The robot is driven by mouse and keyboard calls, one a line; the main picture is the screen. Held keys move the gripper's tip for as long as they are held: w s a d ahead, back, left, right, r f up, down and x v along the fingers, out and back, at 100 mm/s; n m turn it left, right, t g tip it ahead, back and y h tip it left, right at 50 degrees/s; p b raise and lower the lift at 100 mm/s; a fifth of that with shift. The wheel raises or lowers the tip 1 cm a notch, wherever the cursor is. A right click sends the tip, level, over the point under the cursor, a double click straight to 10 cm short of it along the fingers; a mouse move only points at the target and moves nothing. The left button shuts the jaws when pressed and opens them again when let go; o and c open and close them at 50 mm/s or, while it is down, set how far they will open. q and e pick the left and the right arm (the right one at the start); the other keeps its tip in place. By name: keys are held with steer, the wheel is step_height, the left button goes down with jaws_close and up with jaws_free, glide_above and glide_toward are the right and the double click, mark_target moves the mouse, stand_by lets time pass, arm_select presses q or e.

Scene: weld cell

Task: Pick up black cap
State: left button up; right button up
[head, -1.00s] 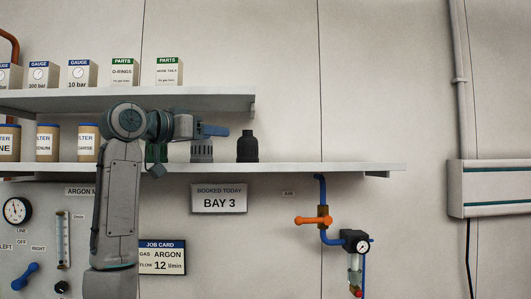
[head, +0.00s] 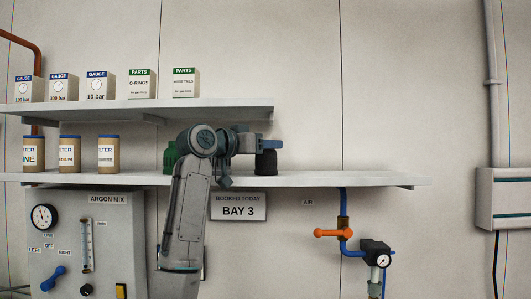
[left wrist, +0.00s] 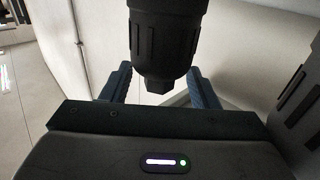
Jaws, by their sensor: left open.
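The black cap (head: 266,164) stands on the lower shelf (head: 330,179), to the right of my left arm in the head view. My left gripper (head: 271,144) is at the cap's upper part and hides some of it. In the left wrist view the black cap (left wrist: 166,38) is large, with a ribbed body and a narrower faceted end. The two fingers of the left gripper (left wrist: 160,75) are apart, one on each side of the cap's narrow end, with gaps visible. A green cap (head: 170,156) shows partly behind my arm. My right gripper is not in view.
Filter cans (head: 69,154) stand at the left of the lower shelf. The upper shelf (head: 225,105) holds gauge and parts boxes above. A bay sign (head: 238,206) and an orange-handled valve (head: 332,233) are below. The lower shelf is clear right of the cap.

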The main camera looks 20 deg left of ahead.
arm_select(q)
steer(key=shift+w+d+f, duration=0.1)
steer(key=shift+w+d, duration=0.2)
steer(key=shift+w, duration=0.05)
steer(key=shift+c, duration=0.6)
steer(key=shift+a, duration=0.1)
steer(key=c, duration=0.8)
steer(key=shift+s, duration=0.15)
steer(key=shift+c, duration=1)
